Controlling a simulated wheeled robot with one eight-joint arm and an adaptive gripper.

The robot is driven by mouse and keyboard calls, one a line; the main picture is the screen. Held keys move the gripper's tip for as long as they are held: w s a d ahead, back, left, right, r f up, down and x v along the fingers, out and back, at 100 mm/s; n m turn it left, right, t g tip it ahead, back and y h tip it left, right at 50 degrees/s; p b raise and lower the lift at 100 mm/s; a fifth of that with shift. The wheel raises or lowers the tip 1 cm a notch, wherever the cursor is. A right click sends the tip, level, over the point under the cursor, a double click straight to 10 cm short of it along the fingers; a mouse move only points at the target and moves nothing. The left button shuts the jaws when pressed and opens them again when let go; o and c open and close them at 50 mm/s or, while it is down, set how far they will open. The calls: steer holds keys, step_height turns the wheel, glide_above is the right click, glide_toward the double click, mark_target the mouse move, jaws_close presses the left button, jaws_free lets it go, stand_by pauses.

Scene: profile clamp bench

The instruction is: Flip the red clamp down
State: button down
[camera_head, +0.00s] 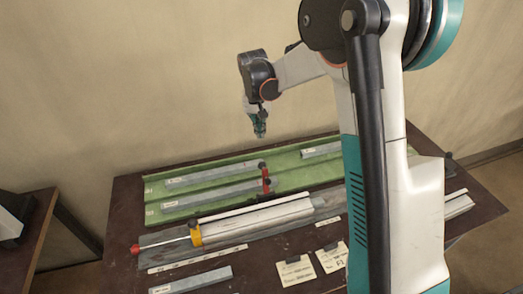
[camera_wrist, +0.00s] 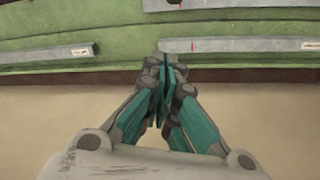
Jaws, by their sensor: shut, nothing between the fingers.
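A small red clamp (camera_head: 266,180) with dark ends stands up near the right ends of two grey profiles on the green mat. Its lever looks raised, but it is small in this view. My gripper (camera_head: 260,131) hangs above and behind the mat, well apart from the clamp. In the wrist view my gripper (camera_wrist: 163,77) is shut and empty, with its fingertips together. I cannot make out the red clamp in the wrist view.
Grey profiles (camera_head: 208,195) lie on the green mat (camera_head: 180,215). Paper cards (camera_head: 296,271) lie at the table's front. The space around my gripper is clear.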

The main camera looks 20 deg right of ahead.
steer(key=shift+f, duration=0.1)
step_height(320, 180, down, 10)
steer(key=w+d+b, duration=0.1)
steer(key=b, duration=0.1)
steer(key=s, duration=0.1)
steer(key=s+r, duration=0.1)
steer(key=s+a, duration=0.1)
steer(key=shift+s+a+r, duration=0.1)
steer(key=shift+s+r, duration=0.05)
steer(key=shift+s, duration=0.25)
steer(key=shift+s, duration=0.1)
steer(key=shift+s+r+t, duration=0.25)
steer(key=shift+s+t, duration=0.05)
steer(key=shift+t, duration=0.1)
